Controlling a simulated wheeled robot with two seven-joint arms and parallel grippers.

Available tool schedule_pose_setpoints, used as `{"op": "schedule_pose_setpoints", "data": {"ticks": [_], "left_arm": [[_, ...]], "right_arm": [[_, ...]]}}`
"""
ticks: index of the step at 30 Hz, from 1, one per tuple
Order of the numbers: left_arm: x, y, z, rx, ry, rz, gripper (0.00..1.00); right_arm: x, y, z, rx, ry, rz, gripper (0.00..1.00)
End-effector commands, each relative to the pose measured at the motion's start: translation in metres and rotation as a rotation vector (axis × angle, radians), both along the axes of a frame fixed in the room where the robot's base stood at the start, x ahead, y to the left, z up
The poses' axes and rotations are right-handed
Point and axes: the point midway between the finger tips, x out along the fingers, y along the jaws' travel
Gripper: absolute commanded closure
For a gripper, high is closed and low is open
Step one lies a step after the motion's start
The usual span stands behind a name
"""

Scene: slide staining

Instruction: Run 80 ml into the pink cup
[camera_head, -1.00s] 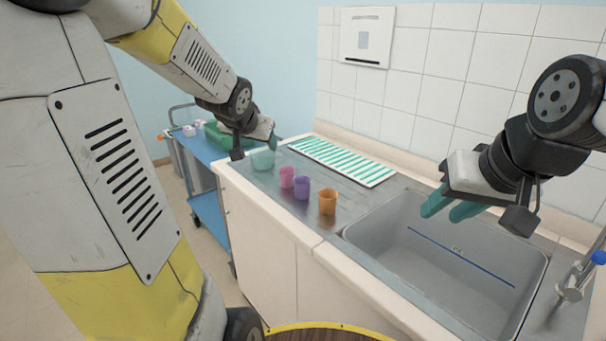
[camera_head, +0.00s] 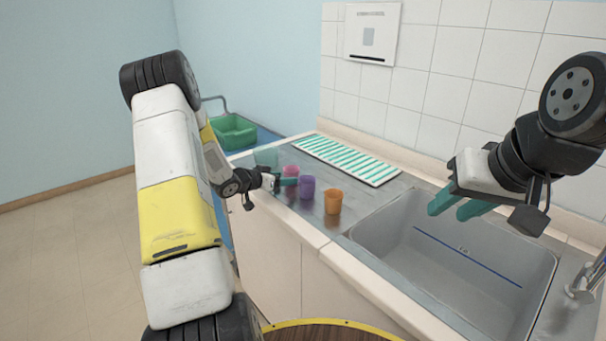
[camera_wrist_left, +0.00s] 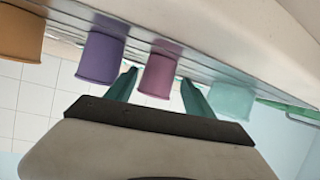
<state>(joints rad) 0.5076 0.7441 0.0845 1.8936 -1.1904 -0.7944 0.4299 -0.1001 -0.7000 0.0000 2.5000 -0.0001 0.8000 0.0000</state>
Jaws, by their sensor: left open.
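The pink cup (camera_head: 290,171) stands upright on the metal counter, partly hidden by my left gripper (camera_head: 287,182). In the left wrist view, which shows the scene upside down, the pink cup (camera_wrist_left: 158,76) appears between the two open teal fingers of the left gripper (camera_wrist_left: 160,84). I cannot tell whether they touch it. The purple cup (camera_head: 307,187) and orange cup (camera_head: 333,202) stand to its right, and a pale green cup (camera_head: 265,157) to its left. My right gripper (camera_head: 448,211) is open and empty above the sink.
The grey sink (camera_head: 385,245) has a blue line along its inside. A tap (camera_head: 582,290) stands at the right edge. A green-and-white striped mat (camera_head: 347,160) lies behind the cups. A green bin (camera_head: 233,132) sits on the blue trolley at the left. The tiled wall bounds the back.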

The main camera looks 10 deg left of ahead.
Motion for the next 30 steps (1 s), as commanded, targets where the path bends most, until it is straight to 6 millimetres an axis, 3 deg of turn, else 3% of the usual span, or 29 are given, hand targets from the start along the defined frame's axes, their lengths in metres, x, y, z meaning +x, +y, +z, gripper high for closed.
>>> {"op": "schedule_pose_setpoints", "data": {"ticks": [9, 18, 26, 30], "left_arm": [[0.036, -0.023, -0.013, 0.000, 0.000, 0.000, 0.39], [0.041, -0.025, -0.015, 0.001, 0.001, 0.002, 0.39], [0.040, -0.025, -0.015, 0.001, 0.001, 0.002, 0.87], [0.040, -0.024, -0.015, 0.001, 0.001, 0.002, 0.88]], "right_arm": [[0.000, 0.000, 0.000, 0.000, 0.000, 0.000, 0.64], [0.000, 0.000, 0.000, 0.000, 0.000, 0.000, 0.64], [0.000, 0.000, 0.000, 0.000, 0.000, 0.000, 0.64], [0.000, 0.000, 0.000, 0.000, 0.000, 0.000, 0.64]]}}
